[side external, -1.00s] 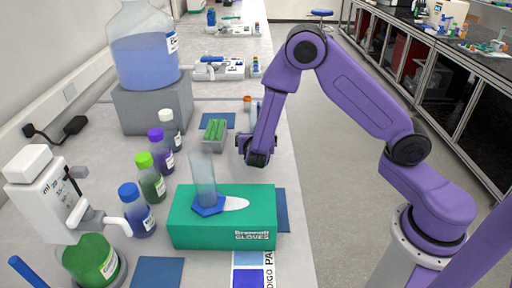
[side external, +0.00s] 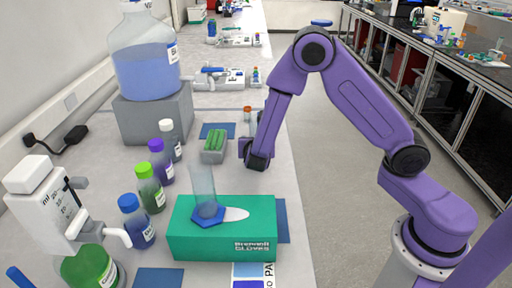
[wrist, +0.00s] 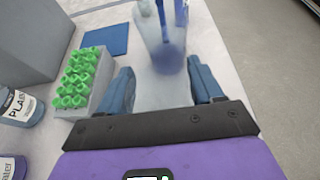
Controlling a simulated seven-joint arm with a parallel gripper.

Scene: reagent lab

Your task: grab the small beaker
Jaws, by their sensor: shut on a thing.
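My gripper (side external: 257,160) is low over the bench near its right edge, right of the green-topped rack. In the wrist view its two blue-grey fingers (wrist: 162,88) stand apart on either side of a pale, see-through shape, the small beaker (wrist: 163,92). The gripper is shut on it. The beaker's outline is faint, and in the side view I cannot make it out. Just beyond the fingers, a clear container (wrist: 165,45) with blue inside holds thin upright items.
A rack with green tops (side external: 214,145) stands close left of my gripper. A glove box (side external: 222,240) bearing a glass cylinder (side external: 203,185) is nearer the camera. Several capped bottles (side external: 150,188) line the left. The aisle floor is clear on the right.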

